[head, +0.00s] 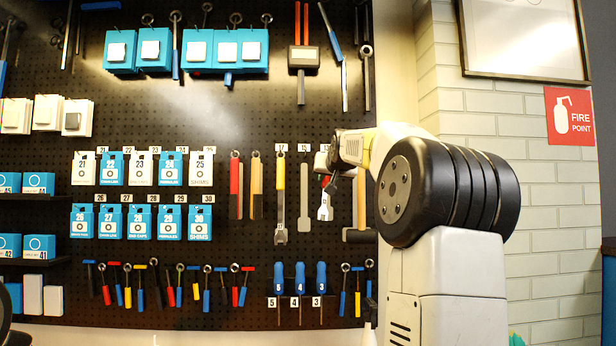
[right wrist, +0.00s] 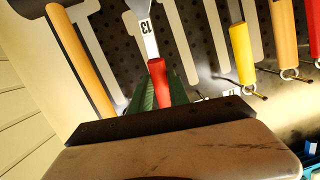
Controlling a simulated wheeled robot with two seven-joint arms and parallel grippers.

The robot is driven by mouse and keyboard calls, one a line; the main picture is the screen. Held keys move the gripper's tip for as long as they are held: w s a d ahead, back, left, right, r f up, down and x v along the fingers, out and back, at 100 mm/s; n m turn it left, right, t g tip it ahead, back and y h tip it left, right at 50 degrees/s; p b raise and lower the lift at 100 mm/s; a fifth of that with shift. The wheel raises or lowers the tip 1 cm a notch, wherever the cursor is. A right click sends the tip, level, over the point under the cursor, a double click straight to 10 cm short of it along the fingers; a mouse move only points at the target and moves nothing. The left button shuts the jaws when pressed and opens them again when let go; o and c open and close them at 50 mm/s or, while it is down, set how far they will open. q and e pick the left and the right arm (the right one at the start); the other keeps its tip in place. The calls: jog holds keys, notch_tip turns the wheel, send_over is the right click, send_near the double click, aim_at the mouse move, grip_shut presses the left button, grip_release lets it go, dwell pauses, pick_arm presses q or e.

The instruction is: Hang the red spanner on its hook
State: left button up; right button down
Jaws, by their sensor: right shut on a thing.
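The red spanner (head: 325,206) has a red handle and a pale metal head. In the head view it hangs head down in front of the black pegboard, just below my right gripper (head: 328,170). In the right wrist view the spanner (right wrist: 158,80) shows its red handle at the green finger pads of my right gripper (right wrist: 160,98), with a white "13" label on its shank. The gripper is shut on the handle's end. The spanner's hook is hidden behind the gripper, so I cannot tell whether the spanner touches it. My left gripper is not in view.
A yellow-handled spanner (head: 280,190) and a grey spanner shape (head: 304,205) are left of the red spanner. A wooden-handled hammer (head: 361,200) is close on the right. Blue screwdrivers (head: 300,280) hang below. The pegboard (head: 240,110) has a bare patch at upper middle.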

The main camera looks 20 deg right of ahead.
jog(key=shift+w+d+f+n+t, duration=0.4)
jog(key=shift+w+d+n+t, duration=0.3)
jog(key=shift+t, duration=0.4)
jog(key=shift+s, duration=0.1)
jog(key=c, duration=1.2)
grip_release()
jog(key=shift+o, duration=0.2)
jog(key=shift+s, duration=0.1)
